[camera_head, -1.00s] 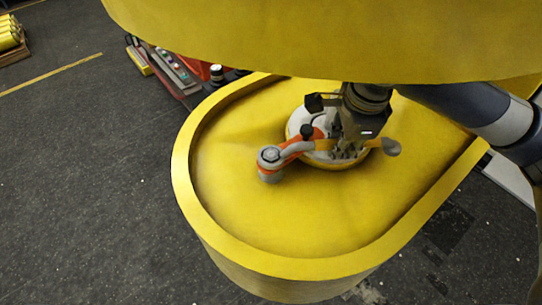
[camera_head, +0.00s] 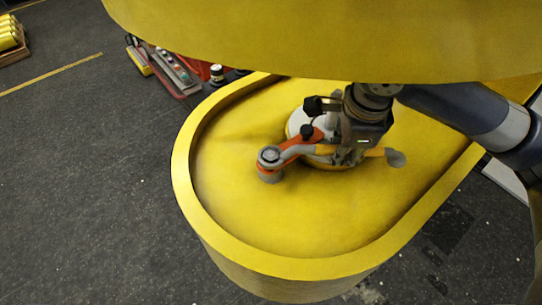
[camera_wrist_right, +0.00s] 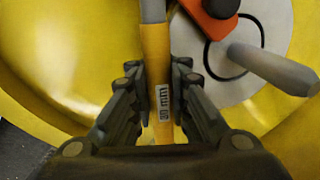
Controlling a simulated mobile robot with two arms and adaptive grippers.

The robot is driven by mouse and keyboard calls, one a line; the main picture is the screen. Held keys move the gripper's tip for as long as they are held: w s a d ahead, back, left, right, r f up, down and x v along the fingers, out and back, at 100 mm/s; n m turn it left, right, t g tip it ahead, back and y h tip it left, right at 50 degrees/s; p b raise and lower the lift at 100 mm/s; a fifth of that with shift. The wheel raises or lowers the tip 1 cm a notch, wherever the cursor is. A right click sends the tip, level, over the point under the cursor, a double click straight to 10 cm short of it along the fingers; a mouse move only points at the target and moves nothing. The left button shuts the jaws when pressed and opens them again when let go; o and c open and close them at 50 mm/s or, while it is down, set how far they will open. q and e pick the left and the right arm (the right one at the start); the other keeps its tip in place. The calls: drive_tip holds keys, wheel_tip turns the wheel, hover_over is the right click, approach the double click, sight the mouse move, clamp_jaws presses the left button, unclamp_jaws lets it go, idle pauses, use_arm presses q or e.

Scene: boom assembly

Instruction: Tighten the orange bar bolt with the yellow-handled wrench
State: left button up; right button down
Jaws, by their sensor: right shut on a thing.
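The yellow-handled wrench (camera_head: 375,152) lies low over the yellow boom piece, its grey head at the bolt (camera_head: 270,156) on the left end of the orange bar (camera_head: 295,150). The head seems to sit around the bolt, but the exact fit is too small to tell. My right gripper (camera_head: 345,153) is shut on the yellow handle, which also shows between the fingers (camera_wrist_right: 157,75) in the right wrist view, with a size label on it. The orange bar (camera_wrist_right: 208,18) shows at the top there. The bolt is outside that view. My left gripper is not in view.
A raised yellow rim (camera_head: 185,185) curves around the recess. A white round disc (camera_head: 297,121) lies under the bar, partly hidden by my gripper. A grey rod (camera_wrist_right: 272,68) stands beside the handle. A large yellow part (camera_head: 330,40) overhangs the top. The recess floor in front is clear.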

idle(0.4)
drive_tip(key=shift+s+m, duration=0.4)
drive_tip(key=shift+w, duration=0.1)
